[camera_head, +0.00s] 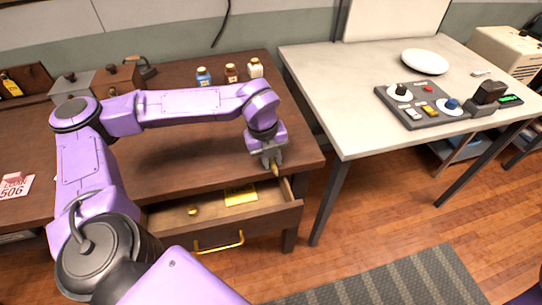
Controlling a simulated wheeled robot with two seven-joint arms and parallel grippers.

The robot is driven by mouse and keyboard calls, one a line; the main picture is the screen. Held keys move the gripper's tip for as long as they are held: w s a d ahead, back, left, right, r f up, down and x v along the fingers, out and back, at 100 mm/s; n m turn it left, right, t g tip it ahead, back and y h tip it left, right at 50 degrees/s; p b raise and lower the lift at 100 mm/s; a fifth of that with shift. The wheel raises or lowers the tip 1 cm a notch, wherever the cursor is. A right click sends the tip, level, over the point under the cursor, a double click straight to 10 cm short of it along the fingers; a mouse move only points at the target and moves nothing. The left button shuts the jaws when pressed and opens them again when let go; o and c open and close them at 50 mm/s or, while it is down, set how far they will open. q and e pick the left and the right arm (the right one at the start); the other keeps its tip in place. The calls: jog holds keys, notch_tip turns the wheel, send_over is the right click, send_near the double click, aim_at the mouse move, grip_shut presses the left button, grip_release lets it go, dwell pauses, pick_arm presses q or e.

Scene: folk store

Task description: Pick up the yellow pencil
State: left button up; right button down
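My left gripper (270,163) points down above the right back corner of the open drawer (280,213), close to the brown desk's front edge. A thin yellow-tan piece, which looks like the yellow pencil (275,170), sticks out between its fingertips. The fingers look closed on it; most of the pencil is hidden by the gripper. In the drawer lie a yellow card-like item (241,195) and a small round golden thing (193,211). My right gripper is not in view.
Three small bottles (231,73) stand at the back of the brown desk (200,135). A white table (350,120) on the right holds a control panel (425,105) and a white plate (424,62). Floor shows between the desk and table.

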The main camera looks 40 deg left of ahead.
pick_arm(q)
grip_shut()
